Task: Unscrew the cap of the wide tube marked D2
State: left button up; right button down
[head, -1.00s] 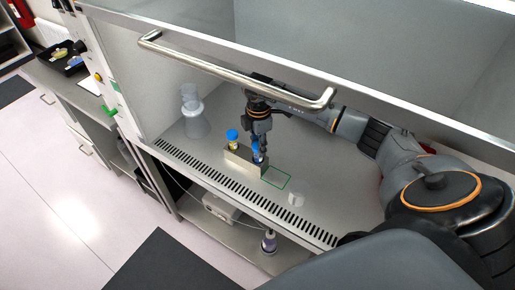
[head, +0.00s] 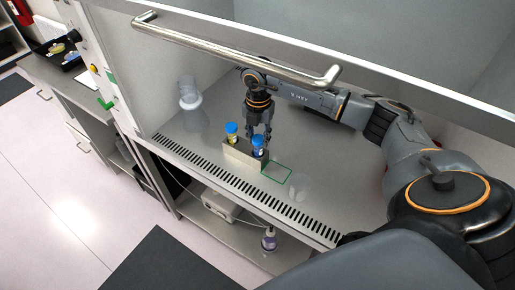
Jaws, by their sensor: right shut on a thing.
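A small rack (head: 238,153) stands on the cabinet floor with two blue-capped tubes in it. The left tube (head: 232,138) is upright with its blue cap (head: 231,127) on. The right tube (head: 259,152) is also upright, with a blue cap (head: 257,141) at its top. Markings are too small to read, so I cannot tell which tube is D2. My right gripper (head: 262,134) points down at the right tube's cap and is shut on it. The fingertips are partly behind the cap. My left gripper is not in view.
A green outlined square (head: 280,180) is on the floor right of the rack. A clear container (head: 300,185) stands beside it. A pale translucent vessel (head: 190,98) stands at the back left. A slotted grille (head: 240,186) runs along the front. The metal handle bar (head: 235,50) crosses above.

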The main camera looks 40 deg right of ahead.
jog(key=n+b, duration=0.1)
jog(key=n, duration=0.2)
jog(key=shift+f, duration=0.15)
jog(key=shift+n, duration=0.6)
jog(key=shift+n+b, duration=0.75)
jog(key=shift+n, duration=0.35)
jog(key=shift+n+b, duration=0.3)
jog(key=shift+n, duration=0.5)
jog(key=shift+n+b, duration=0.3)
jog(key=shift+n, duration=0.9)
